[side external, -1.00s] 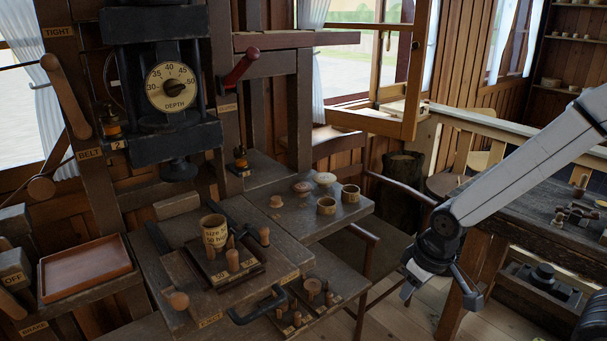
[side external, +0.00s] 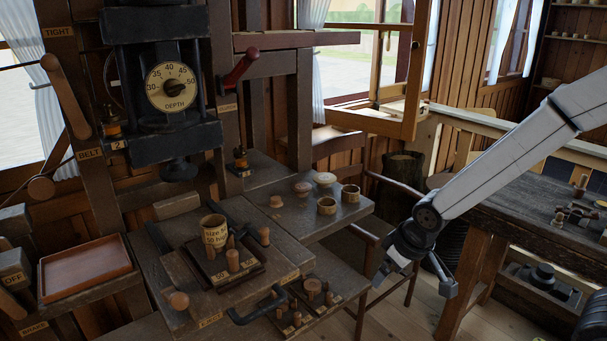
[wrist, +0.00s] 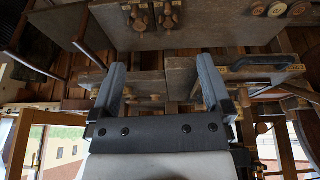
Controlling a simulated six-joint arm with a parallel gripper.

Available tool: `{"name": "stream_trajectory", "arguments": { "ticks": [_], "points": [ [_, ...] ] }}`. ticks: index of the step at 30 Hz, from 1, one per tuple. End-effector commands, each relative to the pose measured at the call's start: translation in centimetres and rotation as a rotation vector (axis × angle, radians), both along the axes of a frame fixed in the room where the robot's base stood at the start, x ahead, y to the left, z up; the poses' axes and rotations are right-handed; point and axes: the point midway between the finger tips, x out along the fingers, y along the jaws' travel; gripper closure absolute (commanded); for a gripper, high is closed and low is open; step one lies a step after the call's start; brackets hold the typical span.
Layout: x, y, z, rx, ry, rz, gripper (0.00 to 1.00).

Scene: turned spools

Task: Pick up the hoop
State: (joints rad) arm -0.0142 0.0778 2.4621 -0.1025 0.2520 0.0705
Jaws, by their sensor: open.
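A pale cylinder (side external: 214,229) with "size 50" lettering stands among wooden pegs on the dark square block of the bench at the left; its lower lettering, perhaps "hoop", is hard to read. I cannot tell for certain which piece is the hoop. My gripper (side external: 414,283) is open and empty, to the right of the bench and apart from all of these. Its two spread fingers (wrist: 160,75) show in the wrist view with nothing between them.
A press with a depth dial (side external: 172,87) stands over the bench. A black handle (side external: 258,308) and several pegs lie at the bench's front edge. A reddish tray (side external: 86,268) is at the far left. A dark table (side external: 500,211) stands at the right. Open floor lies below my gripper.

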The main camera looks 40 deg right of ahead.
Motion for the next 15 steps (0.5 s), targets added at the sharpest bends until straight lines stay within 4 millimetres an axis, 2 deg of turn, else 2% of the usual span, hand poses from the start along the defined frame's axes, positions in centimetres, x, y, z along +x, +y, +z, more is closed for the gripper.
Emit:
{"name": "stream_trajectory", "arguments": {
  "ticks": [8, 12, 15],
  "points": [
    [11.9, 2.2, 1.8, -0.011, -0.290, 0.120, 0.00],
    [17.5, 4.6, 2.7, 0.025, -0.439, 0.207, 0.00],
    [21.0, 6.8, 3.2, 0.067, -0.535, 0.277, 0.00]
  ]
}}
